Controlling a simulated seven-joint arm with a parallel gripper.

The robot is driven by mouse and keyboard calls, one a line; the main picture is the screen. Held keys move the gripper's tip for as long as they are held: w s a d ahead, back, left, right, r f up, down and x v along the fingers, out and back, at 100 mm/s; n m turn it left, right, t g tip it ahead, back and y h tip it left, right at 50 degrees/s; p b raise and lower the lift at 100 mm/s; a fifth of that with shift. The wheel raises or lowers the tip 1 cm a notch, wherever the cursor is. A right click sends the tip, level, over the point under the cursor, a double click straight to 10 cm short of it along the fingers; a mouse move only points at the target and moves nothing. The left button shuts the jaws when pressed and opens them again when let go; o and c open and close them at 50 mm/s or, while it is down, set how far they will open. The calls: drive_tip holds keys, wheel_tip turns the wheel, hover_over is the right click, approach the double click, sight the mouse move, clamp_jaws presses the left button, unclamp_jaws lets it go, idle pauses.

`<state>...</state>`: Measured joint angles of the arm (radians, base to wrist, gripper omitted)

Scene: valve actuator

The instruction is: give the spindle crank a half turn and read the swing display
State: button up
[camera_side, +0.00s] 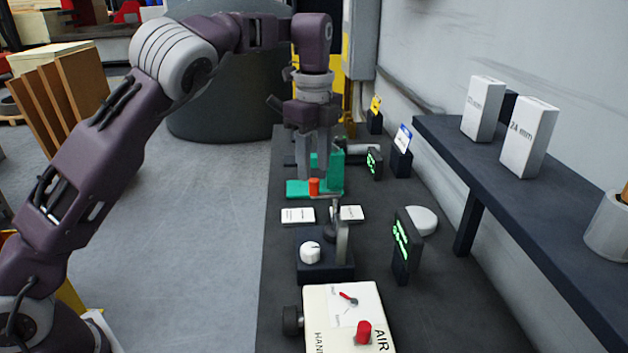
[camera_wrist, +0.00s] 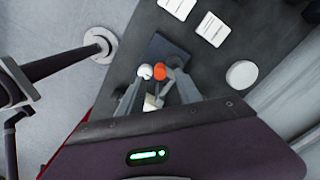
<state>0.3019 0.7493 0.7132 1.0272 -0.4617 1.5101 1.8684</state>
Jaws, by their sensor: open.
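My gripper (camera_side: 313,172) hangs pointing down in the side view, fingers parted, just above an orange knob (camera_side: 313,186) that appears to sit on a teal fixture (camera_side: 330,188). This looks like the crank, but I cannot be sure. In the wrist view, my gripper (camera_wrist: 158,88) has its fingers either side of an orange round top (camera_wrist: 160,70), with a white round thing (camera_wrist: 145,71) beside it. I cannot tell whether either finger touches. A small green-lit display (camera_side: 373,162) stands right of the fixture, and a larger one (camera_side: 402,245) stands nearer. Neither is legible.
A dark block with a white dial (camera_side: 310,252) and upright lever (camera_side: 342,243) stands nearer. A cream box (camera_side: 318,300) marked AIR and HAND has a red knob. A shelf (camera_side: 450,142) runs along the right.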

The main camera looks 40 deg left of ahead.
sight(314, 180)
wheel_tip(314, 180, down, 4)
drive_tip(key=shift+f, duration=0.15)
clamp_jaws()
idle(0.3)
